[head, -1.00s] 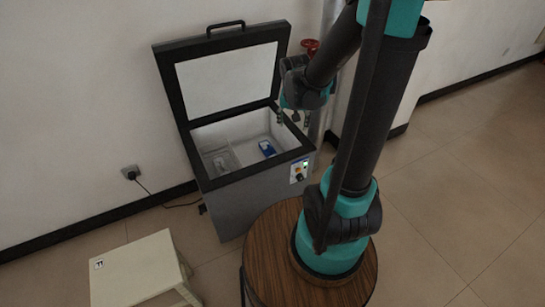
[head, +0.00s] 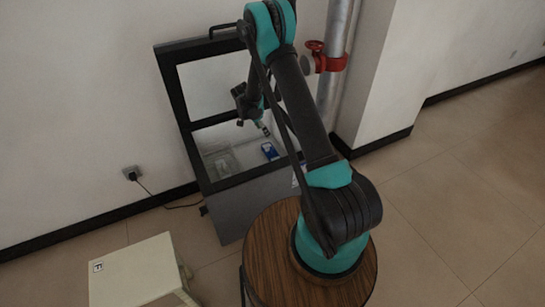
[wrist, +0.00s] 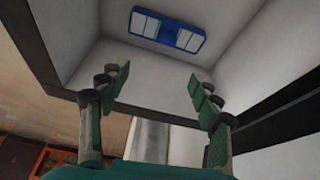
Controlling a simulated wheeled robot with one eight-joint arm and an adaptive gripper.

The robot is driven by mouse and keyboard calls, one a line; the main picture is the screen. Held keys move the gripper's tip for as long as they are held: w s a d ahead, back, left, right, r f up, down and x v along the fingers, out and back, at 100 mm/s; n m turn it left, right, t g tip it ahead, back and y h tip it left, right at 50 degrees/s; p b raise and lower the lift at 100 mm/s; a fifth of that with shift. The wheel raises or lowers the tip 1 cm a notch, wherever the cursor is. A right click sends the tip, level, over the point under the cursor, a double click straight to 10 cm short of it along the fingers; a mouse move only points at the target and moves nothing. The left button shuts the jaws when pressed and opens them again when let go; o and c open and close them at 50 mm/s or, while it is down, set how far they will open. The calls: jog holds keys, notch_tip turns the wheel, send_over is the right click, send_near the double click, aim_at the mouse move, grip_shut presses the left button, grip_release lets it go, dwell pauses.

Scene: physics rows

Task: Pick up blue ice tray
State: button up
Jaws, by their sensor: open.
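The blue ice tray (head: 270,151) lies inside the open chest freezer (head: 222,184), in its right part. In the wrist view the ice tray (wrist: 168,30) shows whole, a blue frame with pale cells, on the white freezer floor beyond my fingertips. My gripper (wrist: 160,85) is open and empty, its two green fingers spread wide, and it does not touch the tray. In the head view my gripper (head: 262,128) hangs over the freezer opening, slightly above and left of the tray.
The freezer's raised lid (head: 205,85) stands behind the opening, close to my arm. A red valve (head: 325,60) on a vertical pipe is to the right. A pale box (head: 135,270) stands at the front left. A partition-like grey item (head: 222,163) lies in the freezer's left part.

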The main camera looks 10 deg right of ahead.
jog(key=m, duration=0.1)
send_near(271, 151)
jog(key=x, duration=0.5)
jog(key=shift+s+d+f, duration=0.1)
jog(key=shift+s+f, duration=0.2)
jog(key=shift+f, duration=0.05)
jog(key=shift+x, duration=2.8)
jog(key=shift+w+d+r, duration=0.1)
jog(key=shift+w+d, duration=0.05)
jog(key=shift+d, duration=0.05)
grip_shut()
